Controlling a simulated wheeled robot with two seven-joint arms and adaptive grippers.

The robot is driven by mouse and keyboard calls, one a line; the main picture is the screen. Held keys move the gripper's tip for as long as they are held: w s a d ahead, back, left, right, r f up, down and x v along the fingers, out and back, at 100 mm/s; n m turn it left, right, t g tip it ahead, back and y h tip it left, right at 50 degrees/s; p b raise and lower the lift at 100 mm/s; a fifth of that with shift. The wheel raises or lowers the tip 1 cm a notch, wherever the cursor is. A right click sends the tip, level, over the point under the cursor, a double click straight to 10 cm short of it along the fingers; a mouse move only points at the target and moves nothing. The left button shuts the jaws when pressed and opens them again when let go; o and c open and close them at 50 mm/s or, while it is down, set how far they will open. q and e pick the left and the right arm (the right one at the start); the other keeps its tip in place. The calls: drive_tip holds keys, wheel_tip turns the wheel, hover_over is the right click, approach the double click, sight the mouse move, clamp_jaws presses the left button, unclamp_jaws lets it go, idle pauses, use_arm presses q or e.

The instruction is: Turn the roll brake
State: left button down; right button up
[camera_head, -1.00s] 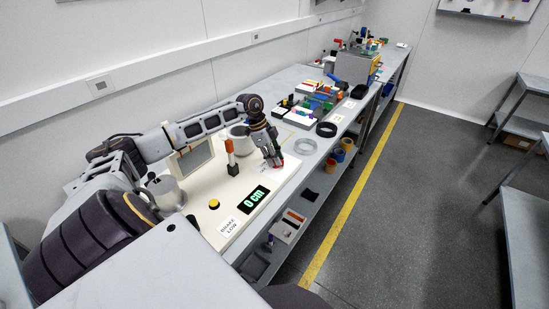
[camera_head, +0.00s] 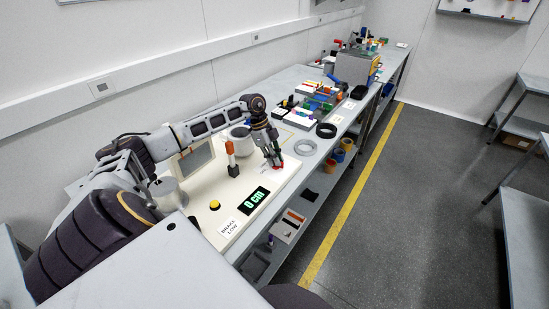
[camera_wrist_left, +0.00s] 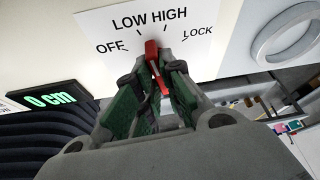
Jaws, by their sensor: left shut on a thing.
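The roll brake's red lever (camera_wrist_left: 153,55) stands at a white dial plate (camera_wrist_left: 155,22) marked OFF, LOW, HIGH and LOCK. In the left wrist view its tip lies between the LOW and HIGH marks. My left gripper (camera_wrist_left: 153,78) is shut on the lever with its green-padded fingers. In the head view my left gripper (camera_head: 278,163) reaches down to the pale panel (camera_head: 238,184), and the fingers hide most of the lever. A display (camera_head: 257,198) on the panel reads 0 cm. My right gripper is not in view.
An orange-topped dark post (camera_head: 232,158) stands left of my gripper, with a yellow button (camera_head: 214,205) nearer. A card (camera_head: 229,228) reads BRAKE LOW. A grey ring (camera_head: 305,147) and a black ring (camera_head: 326,130) lie beyond the panel.

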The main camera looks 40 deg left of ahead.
use_arm(q)
drive_tip(key=shift+w+r+m+g+p, duration=0.1)
drive_tip(key=shift+m+g+p, duration=0.3)
drive_tip(key=shift+m, duration=0.7)
drive_tip(key=m+g, duration=0.1)
drive_tip(key=m, duration=0.1)
drive_tip(key=shift+w+m+p, duration=0.1)
drive_tip(key=shift+m+p, duration=0.25)
drive_tip(key=shift+m, duration=0.05)
drive_tip(key=shift+m+g, duration=0.5)
drive_tip(key=shift+m, duration=0.6)
drive_tip(key=shift+w+d+m+g, duration=0.1)
drive_tip(key=shift+m+g, duration=0.3)
drive_tip(key=shift+m, duration=0.7)
drive_tip(key=shift+m+g+y, duration=0.3)
drive_tip(key=shift+m+y, duration=0.3)
drive_tip(key=shift+m, duration=1.4)
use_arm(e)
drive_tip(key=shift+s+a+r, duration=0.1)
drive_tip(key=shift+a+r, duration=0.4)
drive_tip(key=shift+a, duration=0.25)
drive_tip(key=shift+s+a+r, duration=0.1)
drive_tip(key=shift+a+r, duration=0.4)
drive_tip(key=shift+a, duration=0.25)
use_arm(q)
drive_tip(key=shift+m+g+y, duration=0.3)
drive_tip(key=shift+g, duration=0.1)
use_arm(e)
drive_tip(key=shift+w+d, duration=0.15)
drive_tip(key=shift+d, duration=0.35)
